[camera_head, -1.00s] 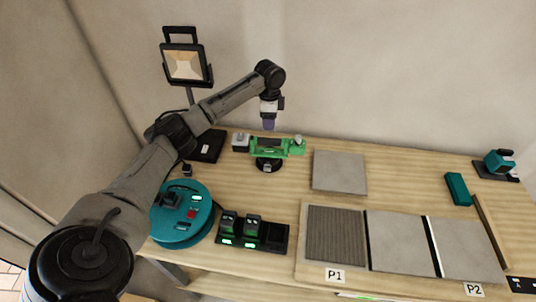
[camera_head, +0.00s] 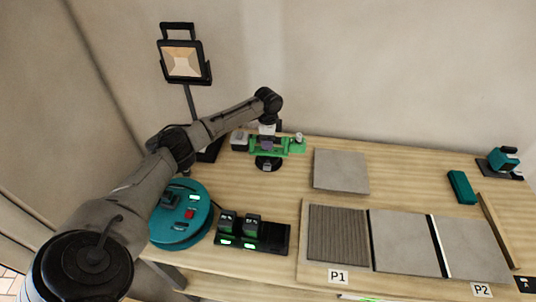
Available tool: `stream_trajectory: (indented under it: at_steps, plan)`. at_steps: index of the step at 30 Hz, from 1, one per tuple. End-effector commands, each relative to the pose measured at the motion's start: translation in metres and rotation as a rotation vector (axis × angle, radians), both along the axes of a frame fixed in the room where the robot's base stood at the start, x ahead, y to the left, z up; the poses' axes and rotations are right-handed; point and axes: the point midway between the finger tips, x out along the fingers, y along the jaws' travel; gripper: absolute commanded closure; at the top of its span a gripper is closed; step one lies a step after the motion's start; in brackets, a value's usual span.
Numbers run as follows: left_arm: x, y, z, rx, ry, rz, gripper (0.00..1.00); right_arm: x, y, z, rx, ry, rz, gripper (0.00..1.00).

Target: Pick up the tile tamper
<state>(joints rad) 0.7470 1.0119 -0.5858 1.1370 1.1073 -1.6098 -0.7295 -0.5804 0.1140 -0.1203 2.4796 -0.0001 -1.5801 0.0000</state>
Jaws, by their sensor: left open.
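A green tool with a black round foot, which I take to be the tile tamper (camera_head: 284,148), stands upright near the back of the wooden table, left of the middle. My left gripper (camera_head: 267,142) points down at its middle from above and is open. The gripper overlaps the tool's green body in the picture. I cannot tell whether the fingers are around the body or touching it. My right gripper is not in view.
A work lamp (camera_head: 186,65) stands behind my left arm. A teal round device (camera_head: 181,225) and a black charger with batteries (camera_head: 277,238) lie in front. Grey tiles (camera_head: 340,170) lie to the right. A teal block (camera_head: 461,187) and teal tool (camera_head: 503,160) sit at far right.

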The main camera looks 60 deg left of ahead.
Motion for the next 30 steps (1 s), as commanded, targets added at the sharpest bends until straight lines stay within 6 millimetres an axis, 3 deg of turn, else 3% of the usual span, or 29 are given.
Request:
stream_trajectory:
  at_steps: [1, 6, 30]
  plan:
    - [-0.001, 0.000, -0.011, 0.000, 0.003, 0.000, 0.45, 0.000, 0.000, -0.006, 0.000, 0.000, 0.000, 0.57]
    - [0.000, 0.000, -0.027, 0.000, 0.000, 0.000, 0.45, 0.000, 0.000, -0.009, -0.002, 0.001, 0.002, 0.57]
    - [0.000, 0.000, -0.029, 0.000, -0.001, 0.000, 0.45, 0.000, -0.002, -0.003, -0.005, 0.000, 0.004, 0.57]
